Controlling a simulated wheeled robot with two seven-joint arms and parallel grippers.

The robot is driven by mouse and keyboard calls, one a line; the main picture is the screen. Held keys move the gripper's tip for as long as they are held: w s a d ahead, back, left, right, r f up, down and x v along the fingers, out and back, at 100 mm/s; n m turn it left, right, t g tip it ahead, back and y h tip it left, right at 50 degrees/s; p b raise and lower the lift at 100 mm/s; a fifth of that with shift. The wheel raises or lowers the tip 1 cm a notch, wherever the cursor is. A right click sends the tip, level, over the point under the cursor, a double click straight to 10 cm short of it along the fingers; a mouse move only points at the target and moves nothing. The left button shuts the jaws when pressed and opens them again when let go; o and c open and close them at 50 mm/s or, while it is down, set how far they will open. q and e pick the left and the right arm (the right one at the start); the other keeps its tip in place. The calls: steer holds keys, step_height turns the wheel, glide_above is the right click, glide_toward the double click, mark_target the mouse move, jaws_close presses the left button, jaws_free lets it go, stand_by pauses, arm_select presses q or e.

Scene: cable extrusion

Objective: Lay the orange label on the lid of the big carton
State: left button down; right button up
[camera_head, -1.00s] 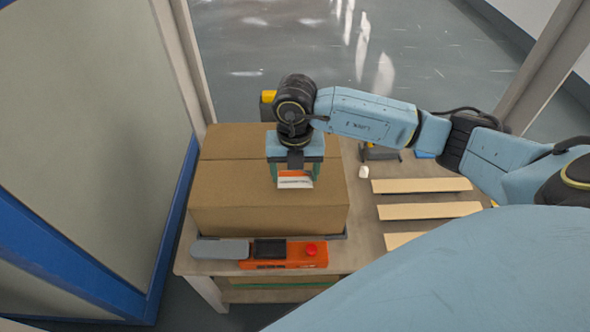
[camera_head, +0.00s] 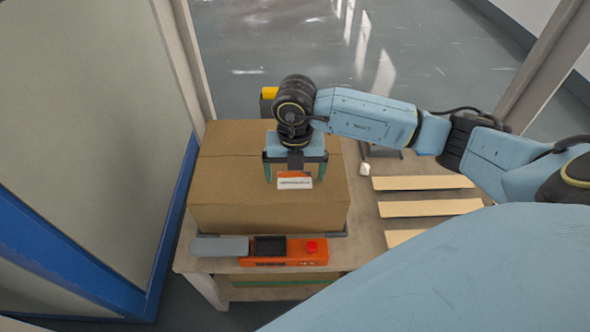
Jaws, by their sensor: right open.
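The big carton (camera_head: 228,184) is brown and closed, standing on the table at the left. The orange and white label (camera_head: 295,183) shows on the lid, right of the middle, below my right gripper. My right gripper (camera_head: 295,178) is open, with its two fingers spread on either side of the label. The gripper body hides the label's far part. I cannot tell whether the label lies fully flat. My left gripper is not in view.
An orange device with a red button (camera_head: 290,252) lies along the table's front edge, before the carton. Several pale wooden strips (camera_head: 430,208) and a small white object (camera_head: 364,169) lie to the right. A blue-framed panel (camera_head: 172,215) stands close on the left.

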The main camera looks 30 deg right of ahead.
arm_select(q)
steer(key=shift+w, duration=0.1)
arm_select(e)
step_height(320, 180, up, 4)
steer(key=shift+r+p, duration=0.1)
steer(key=shift+p, duration=0.7)
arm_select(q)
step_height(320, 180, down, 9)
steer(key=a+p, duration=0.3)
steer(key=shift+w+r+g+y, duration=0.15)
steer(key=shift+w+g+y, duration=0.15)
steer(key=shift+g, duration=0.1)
arm_select(e)
step_height(320, 180, up, 9)
steer(key=shift+r, duration=0.1)
